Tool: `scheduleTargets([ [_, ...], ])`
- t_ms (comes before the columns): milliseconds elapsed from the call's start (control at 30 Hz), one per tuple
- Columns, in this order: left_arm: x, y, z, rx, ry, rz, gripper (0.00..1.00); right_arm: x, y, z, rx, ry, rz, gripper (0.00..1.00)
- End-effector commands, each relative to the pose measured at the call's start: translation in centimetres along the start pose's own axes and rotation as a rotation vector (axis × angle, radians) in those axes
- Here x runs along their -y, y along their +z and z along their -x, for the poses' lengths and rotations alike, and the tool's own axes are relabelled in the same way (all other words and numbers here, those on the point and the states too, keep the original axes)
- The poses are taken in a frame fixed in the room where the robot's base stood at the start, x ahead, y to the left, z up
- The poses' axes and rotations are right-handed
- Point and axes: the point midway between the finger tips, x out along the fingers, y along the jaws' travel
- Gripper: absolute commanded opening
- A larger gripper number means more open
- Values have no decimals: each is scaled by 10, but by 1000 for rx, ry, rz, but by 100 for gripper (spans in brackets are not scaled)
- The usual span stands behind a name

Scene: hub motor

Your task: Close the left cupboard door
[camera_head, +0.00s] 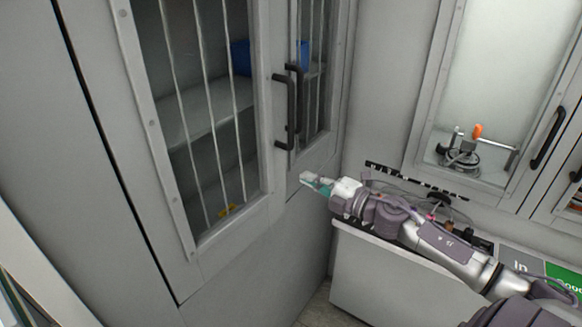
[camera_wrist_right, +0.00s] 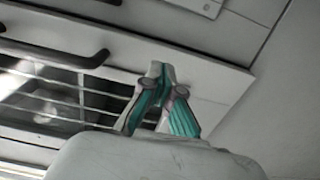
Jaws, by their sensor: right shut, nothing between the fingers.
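The cupboard's left door (camera_head: 154,130) is grey-framed with a barred glass pane and a dark bar handle (camera_head: 280,112) on its right side. The right door (camera_head: 338,75) stands beside it with its own dark handle. The two doors meet at or near their handles; I cannot tell whether the left door is fully shut. My right gripper (camera_head: 307,181) is shut and empty, in front of the right door's lower frame; contact cannot be told. In the right wrist view, the closed fingertips (camera_wrist_right: 160,70) lie over the edge of a barred door with a dark handle (camera_wrist_right: 50,53). My left gripper is out of view.
At right, a glass cabinet (camera_head: 440,90) holds a metal device with an orange knob (camera_head: 477,130). A white counter unit (camera_head: 375,280) stands below my right arm.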

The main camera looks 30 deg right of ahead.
Motion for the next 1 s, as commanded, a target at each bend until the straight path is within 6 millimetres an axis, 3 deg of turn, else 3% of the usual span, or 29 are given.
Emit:
scheduleTargets([
  [33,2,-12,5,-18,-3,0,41,-5,1,-10,1,5,-1,0],
  [167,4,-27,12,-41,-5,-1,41,-5,0,-30,0,4,0,0],
  [400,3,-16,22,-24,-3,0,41,-2,0,-56,1,2,-2,0],
  [867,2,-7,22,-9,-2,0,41,1,0,-63,-1,-1,0,0],
  [1000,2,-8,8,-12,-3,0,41,6,11,-59,-17,-2,3,0],
])
